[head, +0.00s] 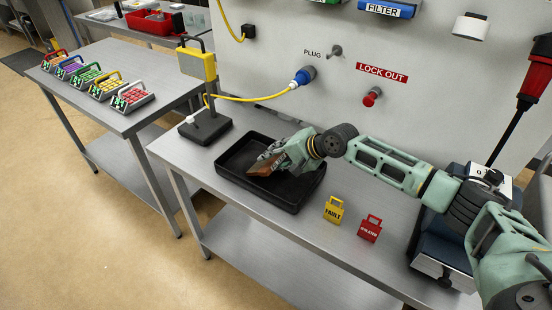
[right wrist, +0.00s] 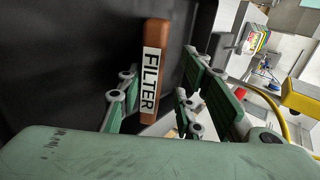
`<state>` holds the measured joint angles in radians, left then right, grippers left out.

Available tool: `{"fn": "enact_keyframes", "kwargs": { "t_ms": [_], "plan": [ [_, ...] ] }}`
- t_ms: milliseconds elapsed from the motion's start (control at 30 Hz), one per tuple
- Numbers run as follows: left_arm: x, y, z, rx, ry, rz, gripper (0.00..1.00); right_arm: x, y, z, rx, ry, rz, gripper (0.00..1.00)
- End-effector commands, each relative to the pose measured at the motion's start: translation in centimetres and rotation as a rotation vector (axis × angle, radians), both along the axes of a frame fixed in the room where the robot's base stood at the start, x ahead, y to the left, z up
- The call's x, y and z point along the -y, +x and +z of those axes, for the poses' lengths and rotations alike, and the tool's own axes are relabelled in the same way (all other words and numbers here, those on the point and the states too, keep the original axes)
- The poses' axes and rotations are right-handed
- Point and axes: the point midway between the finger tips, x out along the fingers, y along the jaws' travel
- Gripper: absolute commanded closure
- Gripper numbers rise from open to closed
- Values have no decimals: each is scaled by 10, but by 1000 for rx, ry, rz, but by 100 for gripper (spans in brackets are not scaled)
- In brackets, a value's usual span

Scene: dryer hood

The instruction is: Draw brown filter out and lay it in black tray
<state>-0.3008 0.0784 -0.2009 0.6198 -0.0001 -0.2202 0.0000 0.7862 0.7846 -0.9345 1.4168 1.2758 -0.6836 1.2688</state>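The brown filter (head: 259,170) is inside the outline of the black tray (head: 290,203), toward its back. In the right wrist view the filter (right wrist: 153,72) shows its white FILTER label, with the dark tray behind it. My right gripper (head: 266,160) reaches in from the right over the tray. In the right wrist view its fingers (right wrist: 160,95) stand apart on either side of the filter, with a gap visible on the right side. The fingers partly hide the filter in the head view, and its contact with the tray floor is unclear. My left gripper is out of view.
A yellow FAULT tag (head: 333,211) and a red tag (head: 371,229) stand right of the tray. A yellow box on a stand (head: 197,65) is behind left, its cable running to a blue plug (head: 303,77). A side table (head: 122,62) holds several coloured lock boxes.

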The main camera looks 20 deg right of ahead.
Motion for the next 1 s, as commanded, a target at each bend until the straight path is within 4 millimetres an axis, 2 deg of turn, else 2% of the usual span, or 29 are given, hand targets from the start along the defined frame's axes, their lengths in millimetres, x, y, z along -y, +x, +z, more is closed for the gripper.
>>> {"fn": "enact_keyframes", "kwargs": {
  "t_ms": [333, 467, 800, 1000],
  "plan": [
    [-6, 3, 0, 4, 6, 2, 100, 1, -1, 0, -1, -1, 0, 61],
    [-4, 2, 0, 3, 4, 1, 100, 6, -7, 7, -1, -1, 0, 61],
    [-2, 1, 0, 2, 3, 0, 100, 39, -48, 52, 0, -3, -1, 61],
    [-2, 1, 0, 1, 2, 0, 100, 52, -65, 72, 0, -1, -1, 61]
  ]
}}
